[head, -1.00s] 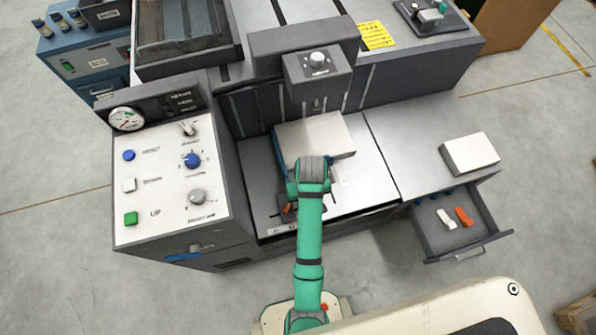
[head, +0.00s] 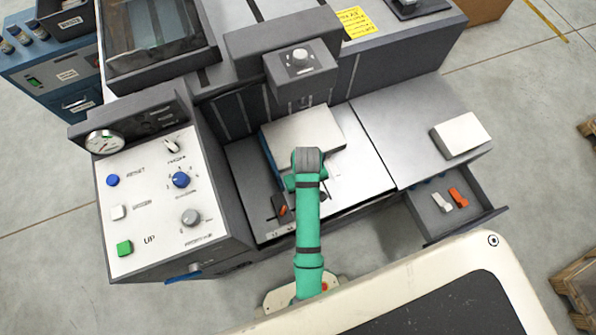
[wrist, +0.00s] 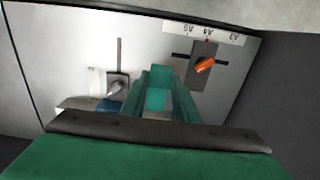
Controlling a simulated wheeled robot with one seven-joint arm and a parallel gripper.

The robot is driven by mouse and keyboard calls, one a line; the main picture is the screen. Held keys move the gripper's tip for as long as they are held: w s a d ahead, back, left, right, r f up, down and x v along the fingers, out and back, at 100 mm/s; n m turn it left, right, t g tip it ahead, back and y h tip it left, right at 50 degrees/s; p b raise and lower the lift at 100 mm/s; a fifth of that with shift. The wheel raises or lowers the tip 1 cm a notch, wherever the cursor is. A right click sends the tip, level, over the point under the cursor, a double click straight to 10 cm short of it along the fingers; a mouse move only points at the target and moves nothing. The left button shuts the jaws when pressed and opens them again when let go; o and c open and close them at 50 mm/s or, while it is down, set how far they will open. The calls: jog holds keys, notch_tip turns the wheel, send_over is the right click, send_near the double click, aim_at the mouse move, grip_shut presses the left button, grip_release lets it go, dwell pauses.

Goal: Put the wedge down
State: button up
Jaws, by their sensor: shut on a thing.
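My gripper (wrist: 158,95) is shut, with its teal fingers pointing down over the pale table of the press (head: 365,165). A teal piece between the fingers, seen in the wrist view, seems to be the wedge (wrist: 157,88); its full shape and underside are hidden. In the head view my arm covers the gripper. The held piece is by the front of the table, between a slotted dark stop with an orange lever (wrist: 205,66) and one with a grey lever (wrist: 115,88). I cannot tell whether it touches the table.
A white block with a blue side (head: 305,135) lies just behind my gripper. To the right, an open drawer (head: 425,225) holds a white piece (head: 441,203) and an orange piece (head: 458,197). A white box (head: 461,135) sits on the right shelf. The control panel (head: 160,200) stands left.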

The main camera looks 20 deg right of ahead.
jog(key=w+f, duration=0.1)
jog(key=f, duration=0.1)
jog(key=w+a+f, duration=0.1)
jog(key=w+f, duration=0.1)
jog(key=shift+w, duration=0.15)
notch_tip(320, 180, down, 3)
jog(key=shift+r, duration=0.1)
jog(key=shift+w+f, duration=0.1)
jog(key=shift+f, duration=0.15)
jog(key=shift+a+f, duration=0.1)
jog(key=shift+f, duration=0.05)
jog(key=o, duration=1.1)
jog(key=shift+c, duration=0.2)
